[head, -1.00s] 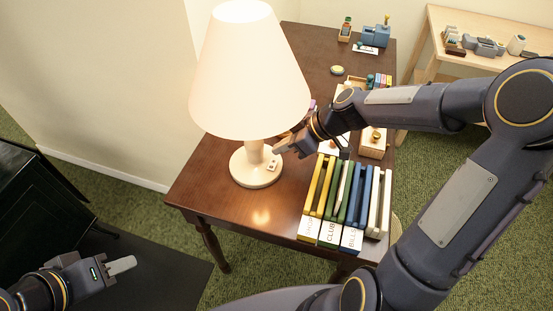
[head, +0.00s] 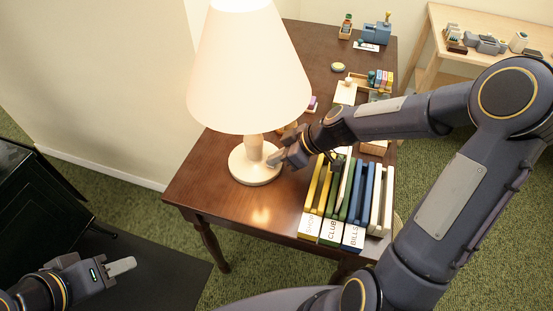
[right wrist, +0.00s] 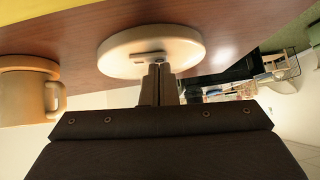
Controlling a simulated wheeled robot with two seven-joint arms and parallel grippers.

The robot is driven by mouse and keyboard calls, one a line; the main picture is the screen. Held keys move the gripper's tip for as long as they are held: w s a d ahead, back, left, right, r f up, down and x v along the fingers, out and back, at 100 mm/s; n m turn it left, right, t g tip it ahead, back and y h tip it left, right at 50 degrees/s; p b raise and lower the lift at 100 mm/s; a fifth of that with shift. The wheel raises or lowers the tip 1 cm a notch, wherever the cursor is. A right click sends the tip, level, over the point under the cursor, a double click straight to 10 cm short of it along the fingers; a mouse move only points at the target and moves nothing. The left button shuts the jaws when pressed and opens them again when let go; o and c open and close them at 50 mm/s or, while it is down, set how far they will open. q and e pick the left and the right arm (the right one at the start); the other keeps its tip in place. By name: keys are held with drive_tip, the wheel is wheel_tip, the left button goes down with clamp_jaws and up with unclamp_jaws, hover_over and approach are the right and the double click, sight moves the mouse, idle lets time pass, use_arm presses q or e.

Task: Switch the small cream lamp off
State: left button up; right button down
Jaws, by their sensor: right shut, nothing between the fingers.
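The small cream lamp (head: 250,75) stands upright on the dark wooden table, and its shade looks bright. Its round base (head: 247,174) also shows in the right wrist view (right wrist: 120,56), with a small switch (right wrist: 150,58) on it. My right gripper (head: 274,160) is at the right edge of the base. In the right wrist view its fingers (right wrist: 159,70) are together and empty, with their tips at or very near the switch. In the head view the gripper hides the switch. My left gripper (head: 122,266) hangs low at the left, away from the table; its finger gap is unclear.
Several upright files (head: 347,205) stand right of the lamp, under my right forearm. A mug (right wrist: 28,92) is near the lamp base in the right wrist view. Small desk items sit at the back of the table (head: 225,200). The table's front left is bare.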

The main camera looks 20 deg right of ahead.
drive_tip(key=shift+s+f+p, duration=0.1)
drive_tip(key=shift+s+p, duration=0.05)
drive_tip(key=shift+p, duration=0.2)
use_arm(q)
drive_tip(key=shift+f, duration=0.4)
use_arm(e)
drive_tip(key=shift+f, duration=0.1)
use_arm(q)
drive_tip(key=shift+s, duration=0.1)
use_arm(e)
drive_tip(key=shift+w, duration=0.2)
drive_tip(key=shift+w+d, duration=0.45)
drive_tip(key=shift+w, duration=0.15)
use_arm(q)
drive_tip(key=shift+f, duration=0.1)
use_arm(e)
drive_tip(key=shift+r, duration=0.2)
